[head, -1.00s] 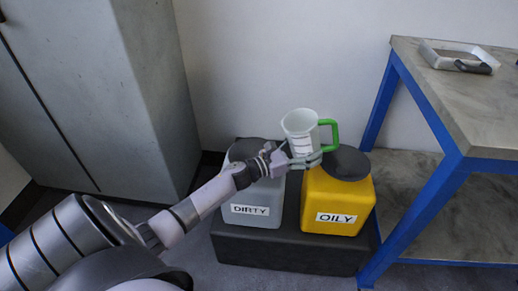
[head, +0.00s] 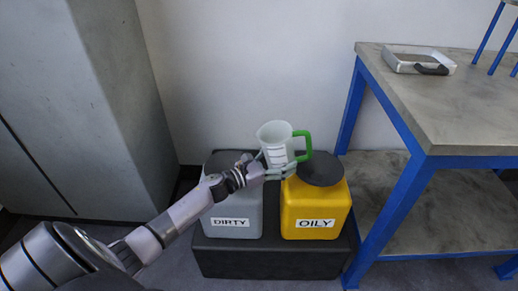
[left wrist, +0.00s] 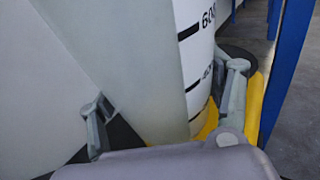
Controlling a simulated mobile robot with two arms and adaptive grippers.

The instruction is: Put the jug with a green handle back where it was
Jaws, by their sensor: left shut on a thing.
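The jug (head: 273,136) is a translucent white measuring jug with dark scale marks and a green handle (head: 306,148) on its right side. It is upright. My left gripper (head: 279,169) is shut on its lower part, in front of and above the vessels. In the left wrist view the jug's marked white wall (left wrist: 197,65) stands between my left gripper's fingers (left wrist: 168,112). The jug's base is hidden by the gripper in the head view. My right gripper is not in view.
A grey vessel labelled DIRTY (head: 232,213) and a yellow vessel labelled OILY (head: 314,207), both dark-lidded, stand on a black plinth (head: 270,262). A blue-framed table (head: 455,100) at right bears a tray (head: 398,67) with a black handle. A grey cabinet (head: 90,90) stands left.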

